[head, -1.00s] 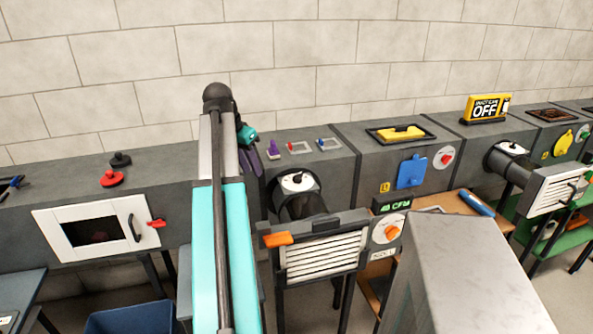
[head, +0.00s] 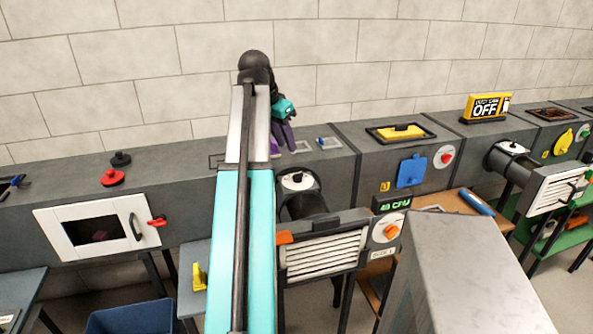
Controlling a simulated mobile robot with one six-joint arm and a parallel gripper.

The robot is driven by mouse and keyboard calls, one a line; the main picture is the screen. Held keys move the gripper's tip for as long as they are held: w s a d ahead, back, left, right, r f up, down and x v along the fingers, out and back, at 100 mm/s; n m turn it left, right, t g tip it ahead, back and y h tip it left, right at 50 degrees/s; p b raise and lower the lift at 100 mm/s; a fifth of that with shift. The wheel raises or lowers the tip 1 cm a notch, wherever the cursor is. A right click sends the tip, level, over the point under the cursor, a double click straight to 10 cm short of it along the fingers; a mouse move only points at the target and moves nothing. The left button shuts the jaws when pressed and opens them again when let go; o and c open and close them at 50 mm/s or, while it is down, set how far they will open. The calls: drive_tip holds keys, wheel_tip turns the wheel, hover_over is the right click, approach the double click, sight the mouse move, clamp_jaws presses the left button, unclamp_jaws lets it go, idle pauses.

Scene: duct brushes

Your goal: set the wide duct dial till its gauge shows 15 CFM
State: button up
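The orange-knobbed dial (head: 388,231) sits on a round white plate, right of the louvred grille. A green-lit gauge (head: 392,204) above it seems to read 49 CFM; the digits are small. A small label (head: 383,252) below the dial is hard to read. The duct (head: 306,205) with the white louvred grille (head: 325,255) is left of the dial, partly behind my arm. My gripper (head: 284,142), dark with purple fingers, is over the top of the bench, behind and left of the dial, apart from it. Its fingers are too small and overlapped to judge.
A grey box-shaped block (head: 455,275) rises in the front right, close to the dial. Another dial with a red knob (head: 445,158) is beside a blue plate (head: 411,171). A yellow object (head: 199,276) stands on a low grey table. A blue bin (head: 130,317) is front left.

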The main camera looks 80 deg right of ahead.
sight(298, 173)
drive_tip(key=shift+p+x, duration=0.65)
drive_tip(key=shift+x, duration=6)
drive_tip(key=shift+a, duration=0.1)
clamp_jaws()
